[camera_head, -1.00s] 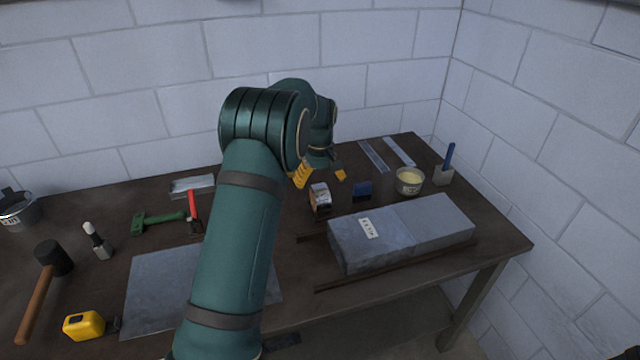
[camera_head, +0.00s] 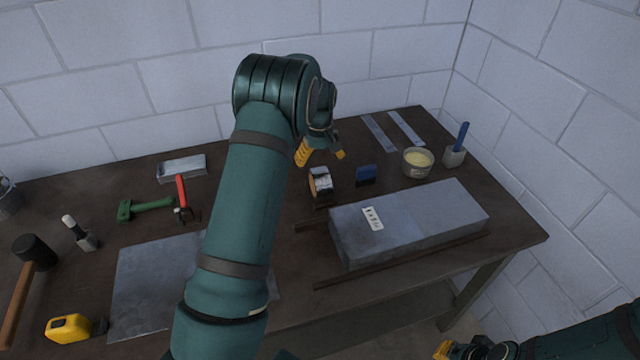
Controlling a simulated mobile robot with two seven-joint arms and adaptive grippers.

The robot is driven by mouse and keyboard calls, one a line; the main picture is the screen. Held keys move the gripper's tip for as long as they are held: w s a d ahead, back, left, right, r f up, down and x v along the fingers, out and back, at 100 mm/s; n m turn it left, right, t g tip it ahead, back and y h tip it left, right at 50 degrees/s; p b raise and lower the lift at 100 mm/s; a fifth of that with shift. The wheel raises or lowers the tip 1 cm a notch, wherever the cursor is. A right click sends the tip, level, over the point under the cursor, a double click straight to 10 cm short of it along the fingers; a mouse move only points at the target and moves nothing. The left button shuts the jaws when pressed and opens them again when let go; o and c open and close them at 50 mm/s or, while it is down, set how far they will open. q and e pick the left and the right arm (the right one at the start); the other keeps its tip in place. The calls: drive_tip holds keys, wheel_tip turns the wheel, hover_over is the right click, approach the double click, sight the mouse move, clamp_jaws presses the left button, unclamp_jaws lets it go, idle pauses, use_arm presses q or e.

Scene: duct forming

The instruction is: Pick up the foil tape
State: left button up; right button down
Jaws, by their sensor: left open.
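The foil tape (camera_head: 320,183) is a silver roll with a tan-brown side, standing on the workbench (camera_head: 285,215) near its middle. My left gripper (camera_head: 321,156) is just above and behind the roll in the picture. Its two yellow fingertips are spread apart with nothing between them, and the roll is clear of them. My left arm covers part of the bench to the left of the roll. My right gripper (camera_head: 460,350) shows only partly at the bottom edge, off the bench, and its jaw opening cannot be made out.
A grey wrapped block (camera_head: 405,225) lies in front right. A tub (camera_head: 417,162) and metal strips (camera_head: 380,133) are behind right.

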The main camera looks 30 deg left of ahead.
sight(320, 171)
use_arm(q)
drive_tip(key=shift+s+d+f, duration=0.1)
drive_tip(key=shift+f, duration=1.65)
drive_tip(key=shift+s+d+f, duration=0.1)
drive_tip(key=shift+f, duration=1.6)
drive_tip(key=c, duration=1.4)
